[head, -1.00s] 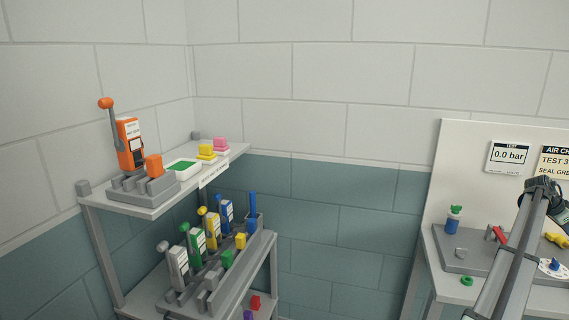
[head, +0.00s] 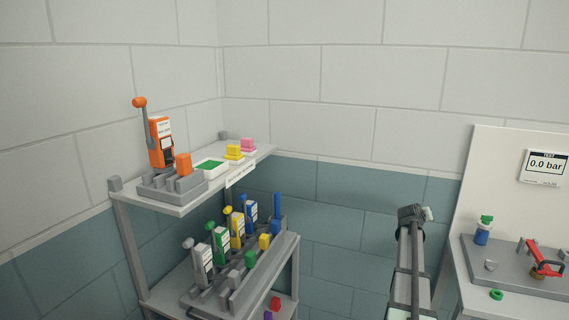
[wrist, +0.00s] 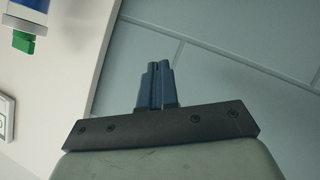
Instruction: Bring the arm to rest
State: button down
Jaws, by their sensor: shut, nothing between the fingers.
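My gripper (wrist: 155,85) shows in the wrist view with its two dark blue fingers together and nothing between them. It points at the blue-grey wall (wrist: 215,60). In the head view my arm rises at the lower right, in the gap between the shelf rack and the test bench. The fingers cannot be made out there. My gripper touches nothing that I can see.

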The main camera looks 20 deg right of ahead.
jog(key=w+a+f+n+y, duration=0.1)
jog(key=w+a+f+y, duration=0.1)
jog(key=a+f, duration=0.75)
jog(key=w+a+f+n+y, duration=0.1)
jog(key=a+f+y, duration=0.1)
jog(key=a+f, duration=0.75)
jog(key=s+a+f+n+g+y, duration=0.1)
jog(key=s+a+f+g+y, duration=0.15)
jog(key=a+f, duration=0.75)
jog(key=s+a+f+g+y, duration=0.1)
jog(key=s+a+f, duration=0.3)
jog(key=a+f, duration=0.6)
jog(key=s+a+f+n+g+y, duration=0.1)
jog(key=s+a+f+g, duration=0.1)
jog(key=s+a+f, duration=0.6)
jog(key=s+a+f+n+g+y, duration=0.15)
jog(key=s+a+f, duration=0.25)
jog(key=s+a, duration=0.45)
jog(key=s+a+f+g, duration=0.1)
jog(key=s+a+g, duration=0.1)
jog(key=s+a, duration=0.4)
jog(key=s+a+f+g+y, duration=0.1)
jog(key=s+a+g, duration=0.2)
jog(key=s+a, duration=0.4)
jog(key=s+n, duration=0.1)
jog(key=s, duration=0.6)
jog(key=shift+s+a+f+y, duration=0.2)
jog(key=shift+f+y, duration=0.1)
jog(key=shift+f, duration=0.1)
